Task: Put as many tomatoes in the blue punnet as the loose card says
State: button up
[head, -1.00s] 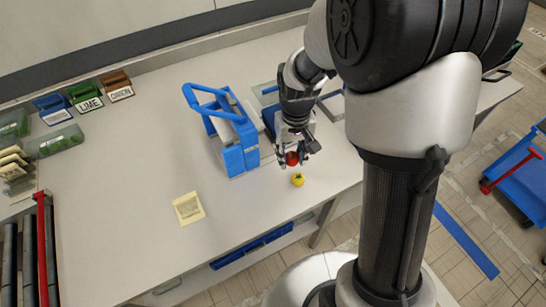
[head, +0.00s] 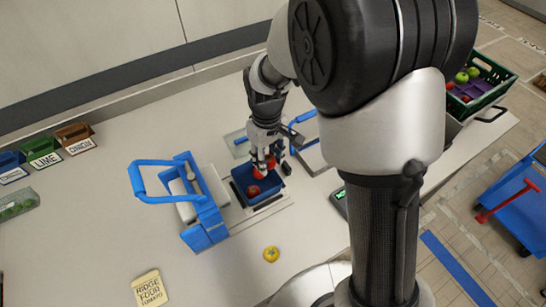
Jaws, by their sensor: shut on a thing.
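The loose card (head: 149,289) is cream and lies at the front left; it appears to read "RIDGE FOUR TOMATO". The blue punnet (head: 266,196) stands right of a blue-handled device, with one red tomato (head: 253,190) visible inside. My gripper (head: 264,162) is over the punnet's back part, shut on a red tomato (head: 271,161). The gripper and arm hide part of the punnet, so I cannot tell whether more lies inside. A yellow round fruit (head: 271,254) lies on the bench in front of the punnet.
The blue-handled device (head: 203,222) stands close left of the punnet. A green crate (head: 493,92) at the right holds red and green produce. Coloured holders with labels (head: 42,152) and a clear tray (head: 17,206) are at the left. The bench's middle left is clear.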

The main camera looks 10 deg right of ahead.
jog(key=shift+w, duration=0.15)
jog(key=shift+f+b, duration=0.7)
jog(key=shift+f, duration=0.05)
notch_tip(320, 180, down, 5)
jog(key=b, duration=0.4)
jog(key=shift+f, duration=0.15)
jog(key=o, duration=1)
jog(key=shift+o, duration=0.2)
jog(key=shift+r+p, duration=2.9)
jog(key=shift+r, duration=0.7)
